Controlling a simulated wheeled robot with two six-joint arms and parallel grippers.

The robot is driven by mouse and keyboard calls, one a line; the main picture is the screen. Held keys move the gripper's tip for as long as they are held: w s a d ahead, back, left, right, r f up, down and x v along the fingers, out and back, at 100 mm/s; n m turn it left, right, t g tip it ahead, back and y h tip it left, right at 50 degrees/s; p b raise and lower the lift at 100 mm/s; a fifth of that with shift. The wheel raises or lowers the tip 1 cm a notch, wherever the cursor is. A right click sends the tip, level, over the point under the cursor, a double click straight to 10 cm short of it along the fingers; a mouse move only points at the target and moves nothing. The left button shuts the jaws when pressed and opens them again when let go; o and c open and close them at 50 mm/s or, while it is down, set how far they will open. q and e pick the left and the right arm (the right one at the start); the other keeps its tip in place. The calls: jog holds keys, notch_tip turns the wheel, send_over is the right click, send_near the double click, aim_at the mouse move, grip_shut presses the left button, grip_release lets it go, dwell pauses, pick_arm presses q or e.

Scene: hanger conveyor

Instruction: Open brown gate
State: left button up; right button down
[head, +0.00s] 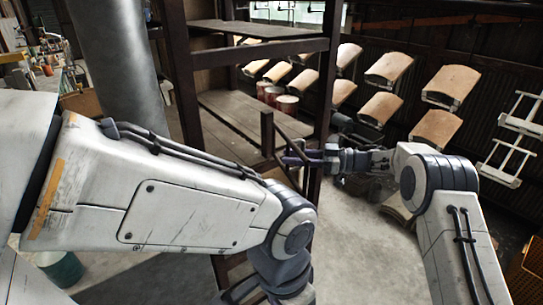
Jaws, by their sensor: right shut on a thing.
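The brown gate (267,132) is a dark wooden frame in the middle of the head view, in front of the brown shelving. Its lower part is largely hidden behind my left arm. My right gripper (300,154) reaches in from the right, its dark fingers shut on the gate at its upper right part. The exact contact is small and hard to make out. My left arm crosses the lower left of the view in front of the gate. Its gripper is out of view.
A brown shelf rack (255,50) stands behind the gate, with reddish drums (287,106) near it. Wooden seat-like panels (450,85) hang in rows at the right. A grey pillar (115,60) rises at the left. A green bin (60,268) stands at the lower left.

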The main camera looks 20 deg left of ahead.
pick_arm(q)
jog(key=shift+w+a+f, duration=0.1)
jog(key=shift+w+a, duration=0.1)
jog(key=shift+w, duration=0.3)
pick_arm(e)
jog(key=shift+w+d+r+t, duration=0.2)
jog(key=shift+w+d, duration=0.1)
jog(key=shift+w, duration=0.2)
jog(key=shift+w+d+r+t, duration=0.1)
jog(key=shift+w+d+t, duration=0.15)
jog(key=shift+w, duration=0.25)
pick_arm(q)
jog(key=shift+d, duration=0.1)
pick_arm(e)
jog(key=c, duration=0.9)
grip_release()
jog(key=shift+a, duration=0.1)
pick_arm(q)
jog(key=shift+w, duration=0.1)
pick_arm(e)
jog(key=shift+f+g, duration=0.15)
jog(key=shift+g, duration=0.1)
pick_arm(q)
jog(key=shift+a, duration=0.2)
pick_arm(e)
jog(key=shift+f, duration=0.1)
